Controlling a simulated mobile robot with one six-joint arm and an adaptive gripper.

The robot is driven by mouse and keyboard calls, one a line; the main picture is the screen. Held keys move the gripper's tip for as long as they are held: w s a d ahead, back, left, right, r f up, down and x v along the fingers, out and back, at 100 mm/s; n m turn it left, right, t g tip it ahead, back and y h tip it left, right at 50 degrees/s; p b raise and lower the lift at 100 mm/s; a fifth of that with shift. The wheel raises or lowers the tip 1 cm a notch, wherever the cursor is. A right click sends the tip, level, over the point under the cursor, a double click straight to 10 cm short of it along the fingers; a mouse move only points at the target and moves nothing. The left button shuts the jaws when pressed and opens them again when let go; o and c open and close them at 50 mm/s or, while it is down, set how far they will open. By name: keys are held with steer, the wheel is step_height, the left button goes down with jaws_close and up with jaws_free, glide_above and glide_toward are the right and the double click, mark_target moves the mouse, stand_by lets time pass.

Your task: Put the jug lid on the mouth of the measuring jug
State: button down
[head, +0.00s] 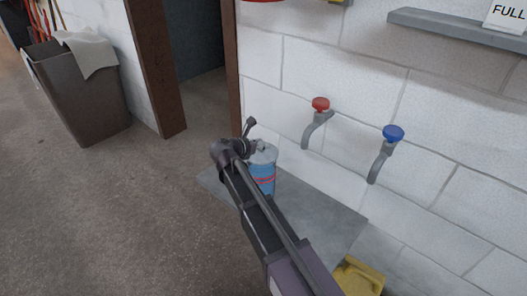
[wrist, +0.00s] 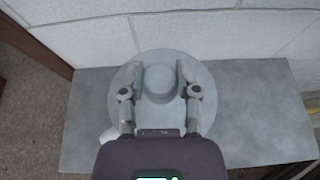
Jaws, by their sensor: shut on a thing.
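The measuring jug (head: 263,181) stands on the grey slab by the wall, blue with red lines in the head view. The jug lid (wrist: 159,112) is a round grey disc with a raised knob, seen from above in the wrist view. My gripper (wrist: 161,80) is shut on the lid's knob, one finger on each side. In the head view my gripper (head: 257,148) is right at the top of the jug. The lid hides the jug's mouth; I cannot tell whether it rests on the rim. A pale part (wrist: 108,135) shows beyond the lid's lower left edge.
The grey slab (head: 310,215) has bare room to the right of the jug. Above it are a red tap (head: 319,106) and a blue tap (head: 391,137) on the block wall. A yellow object (head: 358,278) lies at the slab's near end. A bin (head: 75,95) stands at left.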

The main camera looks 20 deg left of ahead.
steer(key=shift+f+b, duration=0.5)
steer(key=shift+f, duration=0.3)
steer(key=shift+f, duration=0.2)
steer(key=shift+c, duration=1.7)
jaws_free()
steer(key=shift+r, duration=0.2)
steer(key=shift+r, duration=0.15)
steer(key=p+v, duration=0.4)
steer(key=v, duration=0.8)
steer(key=shift+p, duration=0.35)
